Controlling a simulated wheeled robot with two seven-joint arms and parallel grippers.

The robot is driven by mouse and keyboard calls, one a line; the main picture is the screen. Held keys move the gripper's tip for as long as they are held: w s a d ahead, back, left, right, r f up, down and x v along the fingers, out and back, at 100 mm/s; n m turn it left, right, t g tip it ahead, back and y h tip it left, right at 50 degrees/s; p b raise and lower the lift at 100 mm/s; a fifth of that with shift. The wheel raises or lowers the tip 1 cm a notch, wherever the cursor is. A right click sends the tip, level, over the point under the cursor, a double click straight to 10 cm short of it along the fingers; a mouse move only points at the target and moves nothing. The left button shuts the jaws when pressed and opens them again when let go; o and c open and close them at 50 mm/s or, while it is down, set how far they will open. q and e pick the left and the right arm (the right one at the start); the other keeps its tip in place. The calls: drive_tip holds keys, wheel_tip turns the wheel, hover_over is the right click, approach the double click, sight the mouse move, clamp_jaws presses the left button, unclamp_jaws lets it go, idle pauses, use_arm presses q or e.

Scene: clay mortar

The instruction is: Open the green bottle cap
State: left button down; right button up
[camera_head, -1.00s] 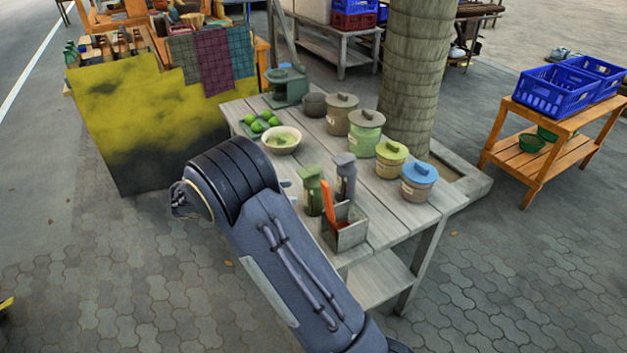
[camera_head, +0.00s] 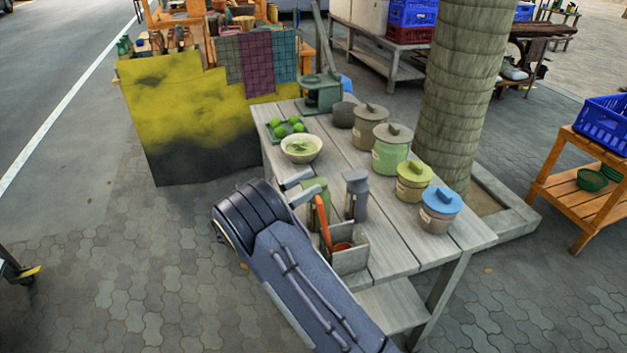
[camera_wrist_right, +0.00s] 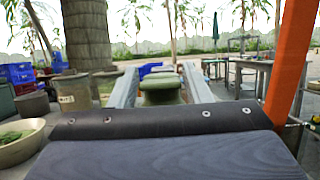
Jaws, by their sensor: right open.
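The green bottle (camera_head: 318,207) stands upright near the front left of the wooden table (camera_head: 385,225), next to a grey bottle. Its green cap (camera_head: 314,185) is at the top. My right gripper (camera_head: 302,187) is open, its two grey fingers reaching level to the cap from the left. In the right wrist view the green cap (camera_wrist_right: 163,92) shows between the two fingers (camera_wrist_right: 162,84), with no clear contact. The gripper's body hides the lower bottle there. My left gripper is not in view.
A grey bottle (camera_head: 356,198) and a small box (camera_head: 349,258) with an orange-handled tool (camera_head: 325,220) stand close by. A bowl (camera_head: 301,160) and green fruit are behind. Several lidded jars, including a blue-lidded one (camera_head: 439,215), line the right side. A tree trunk (camera_head: 465,90) rises beyond.

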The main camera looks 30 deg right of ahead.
drive_tip(key=shift+x, duration=0.9)
